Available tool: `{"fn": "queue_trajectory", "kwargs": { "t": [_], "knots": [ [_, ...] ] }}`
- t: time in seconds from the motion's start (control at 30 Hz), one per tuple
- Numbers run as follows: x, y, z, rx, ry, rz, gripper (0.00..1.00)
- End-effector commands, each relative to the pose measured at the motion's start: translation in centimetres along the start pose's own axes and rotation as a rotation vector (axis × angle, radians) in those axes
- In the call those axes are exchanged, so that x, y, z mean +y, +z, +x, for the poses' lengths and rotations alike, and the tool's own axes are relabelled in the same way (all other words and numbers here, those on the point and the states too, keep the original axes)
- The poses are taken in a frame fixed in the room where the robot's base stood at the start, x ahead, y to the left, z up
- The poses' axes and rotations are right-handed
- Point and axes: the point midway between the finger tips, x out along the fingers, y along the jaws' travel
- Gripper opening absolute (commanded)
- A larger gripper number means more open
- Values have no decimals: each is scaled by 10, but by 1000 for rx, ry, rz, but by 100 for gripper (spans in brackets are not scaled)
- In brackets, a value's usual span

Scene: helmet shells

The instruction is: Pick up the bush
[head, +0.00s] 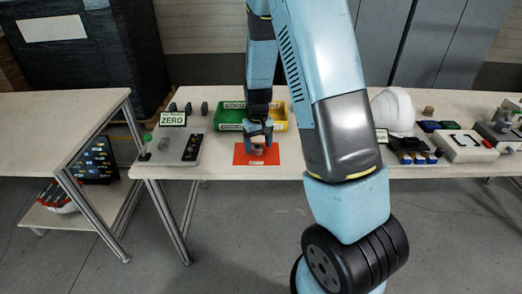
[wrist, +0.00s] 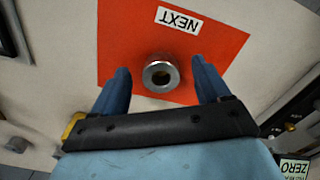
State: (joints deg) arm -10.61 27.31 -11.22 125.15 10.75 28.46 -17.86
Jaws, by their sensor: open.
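The bush (wrist: 161,76) is a short grey metal ring with a hole through it. It stands on a red mat (wrist: 122,42) with a white label reading NEXT. In the head view the bush (head: 258,151) is small and partly covered by my gripper. My gripper (wrist: 163,82) is open, with one blue finger on each side of the bush in the wrist view. Gaps show between the fingers and the bush, and I cannot tell how far above the mat the fingertips are. In the head view my gripper (head: 258,142) is over the red mat (head: 243,155).
Green and yellow bins (head: 230,112) stand just behind the mat. A grey fixture with a ZERO sign (head: 174,119) is to the left. A white helmet shell (head: 393,110) and a light box (head: 464,146) are to the right. Bare table lies left of the mat.

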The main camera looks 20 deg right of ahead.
Motion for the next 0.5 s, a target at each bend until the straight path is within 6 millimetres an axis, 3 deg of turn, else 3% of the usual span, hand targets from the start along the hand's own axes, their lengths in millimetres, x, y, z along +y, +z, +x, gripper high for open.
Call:
{"fn": "queue_trajectory", "kwargs": {
  "t": [0.17, 0.43, 0.5],
  "knots": [
    [0, 0, 15, 0, 0, 0, 76],
    [0, 0, 16, 1, 0, 0, 76],
    [0, 0, 16, 1, 0, 0, 69]
  ]
}}
